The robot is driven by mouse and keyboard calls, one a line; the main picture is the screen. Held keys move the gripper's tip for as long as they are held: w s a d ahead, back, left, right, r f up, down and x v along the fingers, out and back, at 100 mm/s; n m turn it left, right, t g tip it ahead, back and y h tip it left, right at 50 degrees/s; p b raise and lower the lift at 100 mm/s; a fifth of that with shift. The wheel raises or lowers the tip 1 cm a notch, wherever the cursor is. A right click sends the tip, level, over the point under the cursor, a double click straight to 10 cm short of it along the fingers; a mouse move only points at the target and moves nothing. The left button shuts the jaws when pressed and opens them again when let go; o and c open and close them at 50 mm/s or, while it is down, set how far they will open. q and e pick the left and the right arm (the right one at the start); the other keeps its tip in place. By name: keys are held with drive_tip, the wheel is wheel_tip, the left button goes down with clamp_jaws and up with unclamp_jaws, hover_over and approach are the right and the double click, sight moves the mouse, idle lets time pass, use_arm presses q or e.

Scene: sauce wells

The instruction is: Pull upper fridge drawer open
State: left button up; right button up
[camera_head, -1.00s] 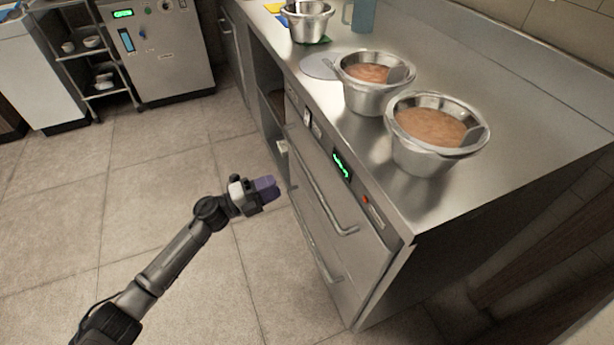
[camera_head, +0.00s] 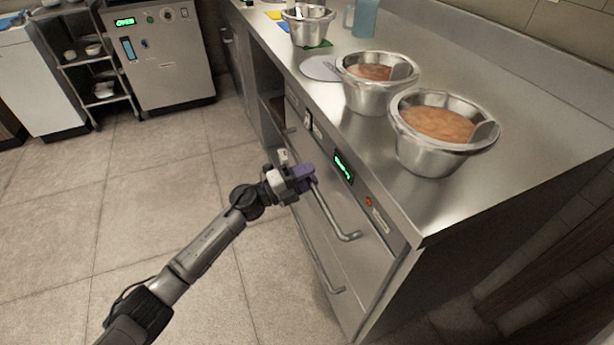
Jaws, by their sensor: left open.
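The upper fridge drawer (camera_head: 342,213) is in the front of the steel counter and looks shut. Its long bar handle (camera_head: 333,217) runs slantwise across its front. My left gripper (camera_head: 307,176) has purple fingers and is at the upper left end of this handle, close to the drawer front. It is open; whether the fingers stand around the bar or only beside it I cannot tell. The lower drawer (camera_head: 328,262) with its own handle sits below and also looks shut. My right gripper is not in view.
On the counter top (camera_head: 480,210) stand two steel bowls of brown sauce, a nearer one (camera_head: 428,157) and a farther one (camera_head: 362,98). Another steel container (camera_head: 308,32) and a blue jug (camera_head: 364,18) stand farther back. The tiled floor (camera_head: 160,190) left of the drawers is clear.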

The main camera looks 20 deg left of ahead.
use_arm(q)
clamp_jaws()
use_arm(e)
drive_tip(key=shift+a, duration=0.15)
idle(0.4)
